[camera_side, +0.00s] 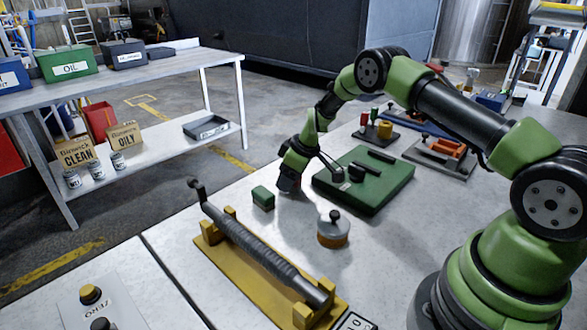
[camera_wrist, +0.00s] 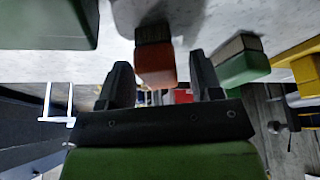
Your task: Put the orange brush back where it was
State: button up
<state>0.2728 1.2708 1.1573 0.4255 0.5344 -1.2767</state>
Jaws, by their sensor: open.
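In the wrist view an orange brush (camera_wrist: 155,64) with dark bristles appears between my two open fingers, a little beyond their tips. It looks apart from both fingers. My gripper (camera_wrist: 159,72) is open and holds nothing. In the side view my gripper (camera_side: 289,184) points down close to the table, between a small green brush (camera_side: 263,198) and the green board. The orange brush cannot be made out there, and my gripper may cover it. The green brush also shows right of my fingers in the wrist view (camera_wrist: 242,66).
The green board (camera_side: 385,196) lies right of my gripper. A round knobbed piece (camera_side: 333,232) and a yellow cradle (camera_side: 213,256) with a dark ribbed rod (camera_side: 260,250) stand in front. A grey tray (camera_side: 455,168) with orange parts is behind. Bare table lies between them.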

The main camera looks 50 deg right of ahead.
jog(key=v, duration=1.2)
jog(key=s+a+r+m, duration=0.1)
jog(key=s+a+r, duration=0.2)
jog(key=r, duration=0.2)
jog(key=s+a+r+m+t, duration=0.1)
jog(key=s+a+r, duration=0.1)
jog(key=r, duration=0.3)
jog(key=s+a+r+m, duration=0.1)
jog(key=s+a+r, duration=0.2)
jog(key=r, duration=0.2)
jog(key=s+a+r+m+t, duration=0.1)
jog(key=s+a+r+m, duration=0.1)
jog(key=s, duration=0.7)
jog(key=s+a+r+m+t, duration=0.1)
jog(key=s+a+m, duration=0.2)
jog(key=s, duration=0.6)
jog(key=shift+r+m, duration=0.3)
jog(key=shift+r, duration=0.1)
jog(key=shift+s, duration=0.1)
